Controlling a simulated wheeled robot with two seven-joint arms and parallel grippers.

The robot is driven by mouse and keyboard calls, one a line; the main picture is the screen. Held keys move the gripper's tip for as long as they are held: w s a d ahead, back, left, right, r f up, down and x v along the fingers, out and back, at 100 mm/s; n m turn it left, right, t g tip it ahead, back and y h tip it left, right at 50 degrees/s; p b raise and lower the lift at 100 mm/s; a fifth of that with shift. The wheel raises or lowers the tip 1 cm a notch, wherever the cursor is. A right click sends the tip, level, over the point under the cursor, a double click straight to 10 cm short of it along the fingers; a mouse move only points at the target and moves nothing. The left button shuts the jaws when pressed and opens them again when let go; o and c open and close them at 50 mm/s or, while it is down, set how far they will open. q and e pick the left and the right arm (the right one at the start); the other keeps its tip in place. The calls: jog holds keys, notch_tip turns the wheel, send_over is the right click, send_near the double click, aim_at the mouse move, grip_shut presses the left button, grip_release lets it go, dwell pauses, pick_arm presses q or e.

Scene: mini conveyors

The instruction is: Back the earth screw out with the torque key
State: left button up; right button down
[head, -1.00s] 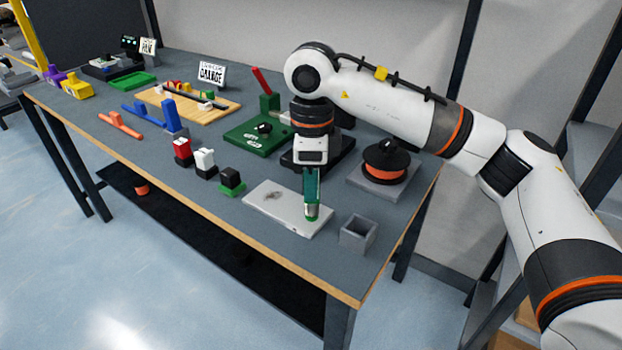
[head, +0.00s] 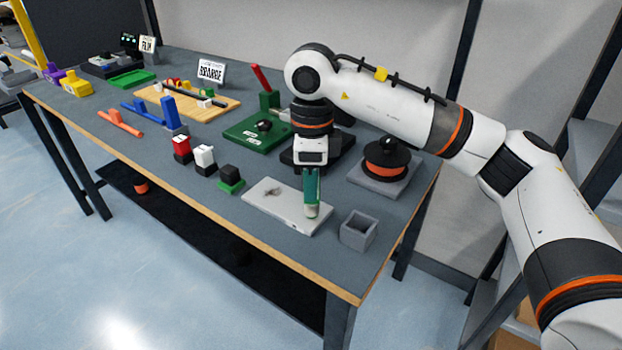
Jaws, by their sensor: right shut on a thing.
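My right gripper (head: 312,172) points down over the right part of a light grey plate (head: 275,208) near the table's front right edge. It is shut on a green key-like tool (head: 311,190), which stands upright with its lower end at the plate. I take this to be the torque key. The earth screw is not seen; the tool's lower end may hide it. I cannot tell whether the tool touches the plate. My left gripper is not in view.
A small grey open box (head: 357,230) stands just right of the plate. A reel (head: 386,160) on a grey base lies behind it. Red, white and black blocks (head: 204,160) stand to the left. A green board (head: 256,133) lies behind.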

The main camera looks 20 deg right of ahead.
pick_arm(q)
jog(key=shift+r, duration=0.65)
pick_arm(e)
jog(key=shift+f, duration=0.2)
jog(key=shift+n, duration=1.7)
jog(key=n, duration=0.5)
jog(key=shift+s+n+b, duration=0.1)
jog(key=shift+n+b, duration=0.2)
jog(key=shift+b, duration=0.1)
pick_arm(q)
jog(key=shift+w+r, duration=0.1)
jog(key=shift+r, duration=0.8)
pick_arm(e)
jog(key=shift+r, duration=0.15)
